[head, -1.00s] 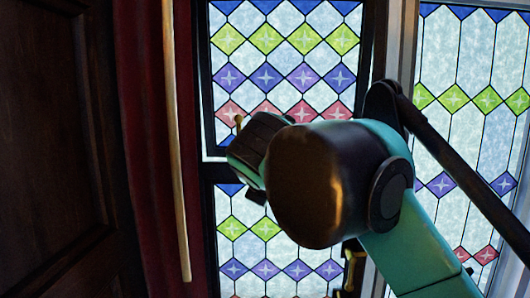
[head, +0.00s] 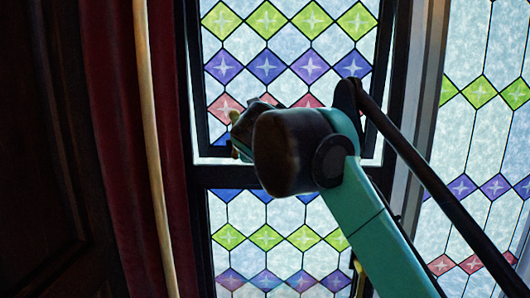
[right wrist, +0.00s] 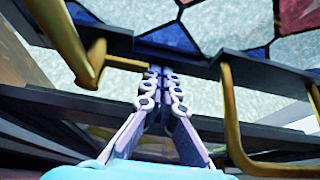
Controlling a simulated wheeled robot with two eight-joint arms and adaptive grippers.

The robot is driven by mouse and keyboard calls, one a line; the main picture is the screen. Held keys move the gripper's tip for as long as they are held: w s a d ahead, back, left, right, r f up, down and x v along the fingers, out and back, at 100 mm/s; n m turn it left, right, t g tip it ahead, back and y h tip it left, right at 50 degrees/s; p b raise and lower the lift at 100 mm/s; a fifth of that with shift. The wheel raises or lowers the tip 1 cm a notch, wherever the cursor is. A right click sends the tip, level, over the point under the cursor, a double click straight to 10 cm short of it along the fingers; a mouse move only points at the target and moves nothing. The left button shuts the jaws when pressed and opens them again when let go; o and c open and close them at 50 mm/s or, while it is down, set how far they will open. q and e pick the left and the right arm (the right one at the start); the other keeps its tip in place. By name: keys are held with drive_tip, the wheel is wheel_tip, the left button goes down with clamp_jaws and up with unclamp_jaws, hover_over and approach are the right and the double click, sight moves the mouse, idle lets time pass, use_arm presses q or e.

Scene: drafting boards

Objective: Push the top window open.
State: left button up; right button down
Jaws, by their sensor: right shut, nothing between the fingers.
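The top window (head: 290,62) is a stained-glass panel in a dark frame in the head view. A thin bright strip along its lower edge suggests it stands slightly ajar. My right arm reaches up in front of its lower part and hides most of my right gripper. In the right wrist view my right gripper (right wrist: 160,85) is shut and empty, its fingertips at the dark lower rail (right wrist: 195,62) of the window. I cannot tell whether they touch it. Brass handles stand left (right wrist: 75,45) and right (right wrist: 235,135) of the fingers. My left gripper is not in view.
The lower window (head: 265,240) sits directly beneath, with another stained-glass window (head: 480,120) to the right. A red curtain (head: 115,130) and a pale vertical pole (head: 150,130) hang at the left, beside dark wood panelling (head: 40,180).

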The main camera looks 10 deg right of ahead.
drive_tip(key=shift+s+a, duration=0.1)
drive_tip(key=shift+s, duration=0.35)
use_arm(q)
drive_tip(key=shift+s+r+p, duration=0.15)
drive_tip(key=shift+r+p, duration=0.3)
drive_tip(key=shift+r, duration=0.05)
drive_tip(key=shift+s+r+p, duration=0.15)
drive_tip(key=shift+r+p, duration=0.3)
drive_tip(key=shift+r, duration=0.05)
use_arm(e)
drive_tip(key=w+d+t, duration=0.1)
drive_tip(key=w+d, duration=0.1)
drive_tip(key=w, duration=0.6)
drive_tip(key=shift+d+r, duration=0.15)
drive_tip(key=shift+r, duration=0.3)
